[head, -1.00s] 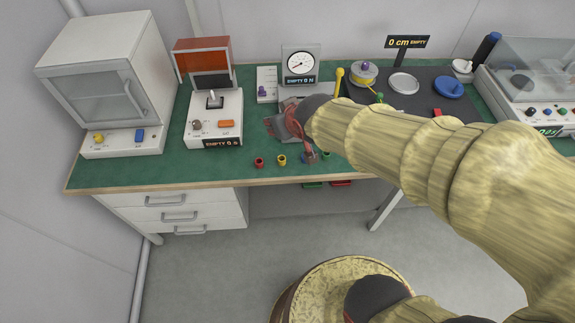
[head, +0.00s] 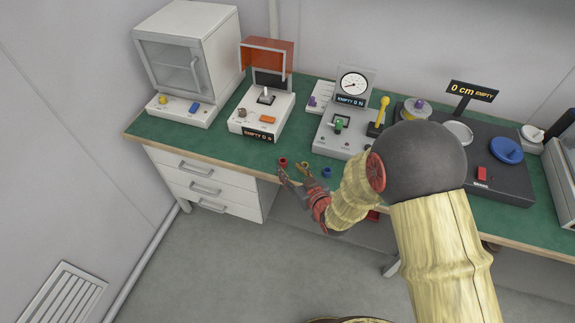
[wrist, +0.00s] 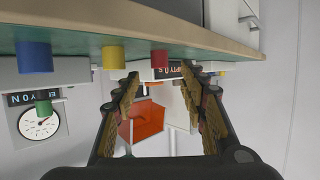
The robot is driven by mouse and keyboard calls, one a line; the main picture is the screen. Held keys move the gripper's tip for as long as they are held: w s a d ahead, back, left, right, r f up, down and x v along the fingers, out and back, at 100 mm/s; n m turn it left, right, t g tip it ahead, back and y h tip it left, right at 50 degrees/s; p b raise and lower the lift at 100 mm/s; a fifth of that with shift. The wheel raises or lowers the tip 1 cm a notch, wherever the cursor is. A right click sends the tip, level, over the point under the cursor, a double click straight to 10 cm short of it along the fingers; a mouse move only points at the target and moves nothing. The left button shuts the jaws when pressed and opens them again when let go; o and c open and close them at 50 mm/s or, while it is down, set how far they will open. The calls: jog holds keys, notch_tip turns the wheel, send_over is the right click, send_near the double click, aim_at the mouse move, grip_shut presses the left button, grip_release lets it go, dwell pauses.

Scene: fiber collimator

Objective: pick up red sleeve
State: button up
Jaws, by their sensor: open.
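The red sleeve (head: 283,162) is a small upright cylinder near the front edge of the green bench. It also shows in the wrist view (wrist: 160,59), which looks upside down. The yellow sleeve (head: 304,165) and the blue sleeve (head: 327,172) stand to its right in the head view. My gripper (head: 293,174) is open and empty at the bench's front edge, close to the red and yellow sleeves. In the wrist view, the red sleeve lies ahead between the lines of the two fingertips (wrist: 160,75); the yellow one is beside the left finger.
Behind the sleeves stand a device with an orange shield (head: 262,112) and a press with a gauge (head: 345,140) and a green piece in it. A white cabinet (head: 185,65) is at left. Drawers (head: 205,185) sit under the bench (head: 210,143).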

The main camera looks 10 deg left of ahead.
aim_at(282, 159)
jog(key=b+x, duration=0.2)
jog(key=x, duration=0.3)
jog(key=shift+w+a, duration=0.2)
jog(key=shift+w, duration=0.05)
jog(key=shift+c, duration=1.3)
jog(key=c, duration=0.6)
jog(key=shift+r, duration=0.1)
